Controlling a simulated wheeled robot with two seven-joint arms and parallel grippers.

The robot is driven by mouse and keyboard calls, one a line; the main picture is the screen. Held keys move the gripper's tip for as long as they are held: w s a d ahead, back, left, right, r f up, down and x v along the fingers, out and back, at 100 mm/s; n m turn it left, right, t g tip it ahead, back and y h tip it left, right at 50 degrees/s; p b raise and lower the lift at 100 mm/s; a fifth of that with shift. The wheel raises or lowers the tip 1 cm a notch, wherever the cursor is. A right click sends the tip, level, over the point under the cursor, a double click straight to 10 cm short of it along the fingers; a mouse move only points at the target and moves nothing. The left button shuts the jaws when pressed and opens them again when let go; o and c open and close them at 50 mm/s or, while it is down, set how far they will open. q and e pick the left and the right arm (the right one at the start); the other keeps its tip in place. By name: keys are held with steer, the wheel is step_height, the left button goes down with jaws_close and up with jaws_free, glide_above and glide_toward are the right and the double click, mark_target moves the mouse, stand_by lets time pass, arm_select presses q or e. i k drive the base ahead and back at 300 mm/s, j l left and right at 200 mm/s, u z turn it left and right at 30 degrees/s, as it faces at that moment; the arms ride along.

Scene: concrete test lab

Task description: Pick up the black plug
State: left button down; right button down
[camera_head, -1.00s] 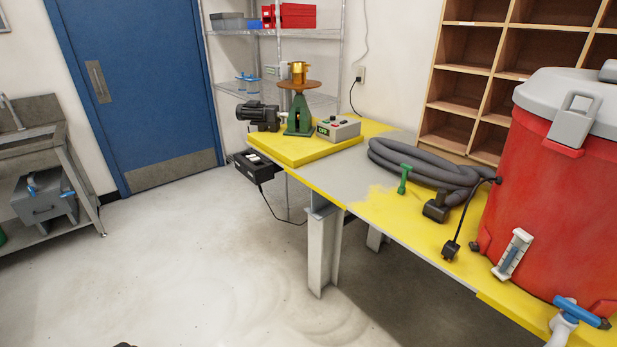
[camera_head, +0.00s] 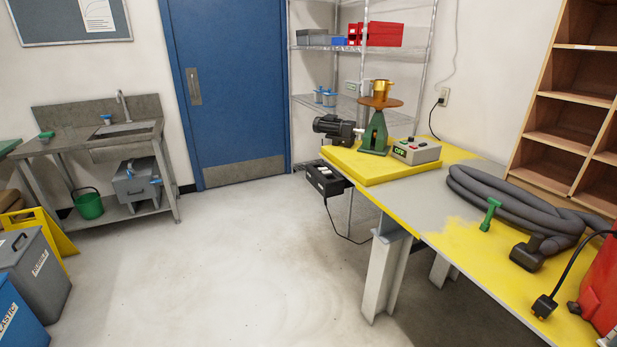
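The black plug (camera_head: 543,306) lies on the yellow front part of the workbench (camera_head: 470,250), at the lower right of the head view.
A grey hose (camera_head: 500,200), a green tool (camera_head: 490,214) and a black hose end (camera_head: 526,252) lie near the plug. The floor (camera_head: 220,270) left of the bench is clear. Bins (camera_head: 35,270) stand far left.

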mark_target(545, 306)
steer(key=i+z, duration=0.1)
steer(key=z, duration=0.3)
steer(key=j+z, duration=0.1)
steer(key=z, duration=0.3)
steer(key=i+j+z, duration=0.1)
steer(key=z, duration=0.3)
